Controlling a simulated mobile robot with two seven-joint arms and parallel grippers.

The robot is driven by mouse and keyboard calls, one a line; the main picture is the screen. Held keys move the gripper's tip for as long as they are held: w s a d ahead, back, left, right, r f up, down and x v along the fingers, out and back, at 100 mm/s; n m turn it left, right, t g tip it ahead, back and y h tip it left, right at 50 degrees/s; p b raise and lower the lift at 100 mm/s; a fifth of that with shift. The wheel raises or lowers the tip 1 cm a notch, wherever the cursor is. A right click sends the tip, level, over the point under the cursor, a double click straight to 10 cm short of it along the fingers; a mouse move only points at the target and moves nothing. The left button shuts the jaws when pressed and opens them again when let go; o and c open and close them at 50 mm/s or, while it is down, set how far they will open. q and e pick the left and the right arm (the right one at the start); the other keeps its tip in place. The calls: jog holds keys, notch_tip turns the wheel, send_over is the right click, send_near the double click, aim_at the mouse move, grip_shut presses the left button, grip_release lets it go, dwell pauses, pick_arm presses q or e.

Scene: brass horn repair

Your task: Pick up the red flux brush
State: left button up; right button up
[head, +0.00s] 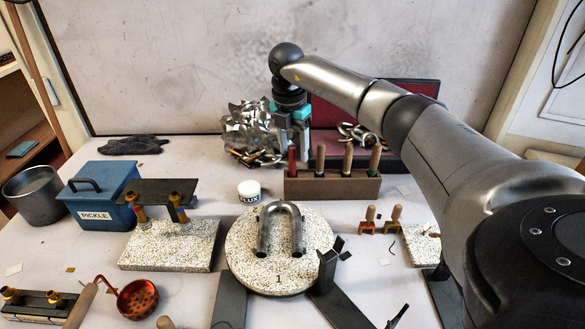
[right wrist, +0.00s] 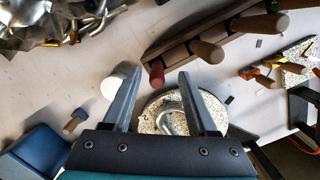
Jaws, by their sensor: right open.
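The red flux brush (head: 292,161) stands upright at the left end of a wooden rack (head: 335,188), its red handle up. Its lower part is hidden in the rack. My right gripper (head: 297,138) hangs above and behind the rack's left end, partly lost against the metal scrap. In the right wrist view its two fingers are apart and empty. The red handle (right wrist: 156,74) shows between the fingertips in the picture, with no visible contact. My left gripper is not in view.
Several wooden-handled tools (head: 347,160) stand right of the brush in the rack. A heap of crumpled metal (head: 250,132) lies left of the gripper. A white flux jar (head: 248,191) and round speckled block (head: 242,252) with a bent tube (head: 266,235) stand in front.

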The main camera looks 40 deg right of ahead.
aim_at(293, 163)
jog(key=f, duration=0.3)
jog(key=f+b, duration=0.1)
jog(key=f, duration=0.1)
jog(key=shift+w+d, duration=0.15)
jog(key=shift+w, duration=0.1)
grip_shut()
dwell(0.4)
